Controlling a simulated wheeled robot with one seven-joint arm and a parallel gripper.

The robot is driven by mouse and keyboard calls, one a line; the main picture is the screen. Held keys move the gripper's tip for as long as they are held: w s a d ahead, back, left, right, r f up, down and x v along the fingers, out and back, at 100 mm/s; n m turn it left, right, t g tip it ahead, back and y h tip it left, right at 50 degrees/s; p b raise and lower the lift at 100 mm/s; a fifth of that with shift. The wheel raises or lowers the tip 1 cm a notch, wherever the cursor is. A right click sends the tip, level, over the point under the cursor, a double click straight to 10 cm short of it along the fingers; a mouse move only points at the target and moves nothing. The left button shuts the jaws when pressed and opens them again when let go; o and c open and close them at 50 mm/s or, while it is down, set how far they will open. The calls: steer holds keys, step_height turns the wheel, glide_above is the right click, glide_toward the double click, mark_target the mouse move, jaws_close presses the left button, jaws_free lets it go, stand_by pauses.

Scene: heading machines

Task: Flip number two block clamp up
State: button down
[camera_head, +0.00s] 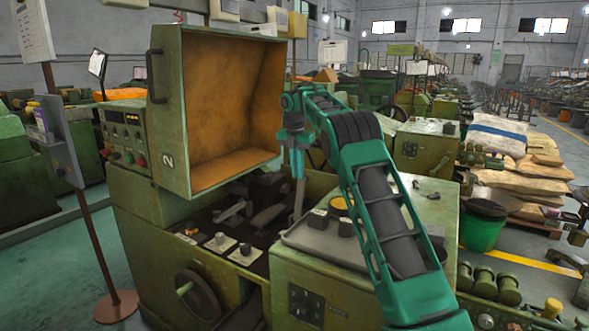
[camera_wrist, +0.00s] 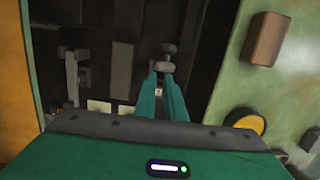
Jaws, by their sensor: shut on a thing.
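The number two machine (camera_head: 130,210) is green, with a "2" on its raised, orange-lined cover (camera_head: 230,100). My gripper (camera_head: 298,172) points down over the open work bay in front of that cover. In the wrist view its two teal fingers (camera_wrist: 161,82) are close together, shut on a grey metal part, the block clamp (camera_wrist: 161,66). A thin grey bar (camera_head: 299,198) shows just below the fingers in the head view. The fingers hide most of the held part, and its exact tilt is hard to tell.
Dark blocks and levers (camera_head: 235,210) fill the bay left of my gripper. The machine's right housing (camera_head: 325,275) carries a yellow button, also in the wrist view (camera_wrist: 244,121), beside a brown block (camera_wrist: 265,38). The cover's edge stands close at left.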

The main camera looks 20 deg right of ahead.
steer(key=shift+w+d+r, duration=0.1)
steer(key=shift+d+r, duration=0.3)
steer(key=shift+d, duration=0.2)
steer(key=shift+w+d+r, duration=0.1)
steer(key=shift+d+r, duration=0.3)
steer(key=shift+d, duration=0.15)
steer(key=shift+w+r, duration=0.35)
steer(key=shift+w, duration=0.5)
steer(key=s+a+r, duration=0.2)
steer(key=a+r, duration=0.1)
steer(key=r, duration=0.5)
steer(key=shift+s+a+r, duration=0.2)
steer(key=shift+r, duration=0.1)
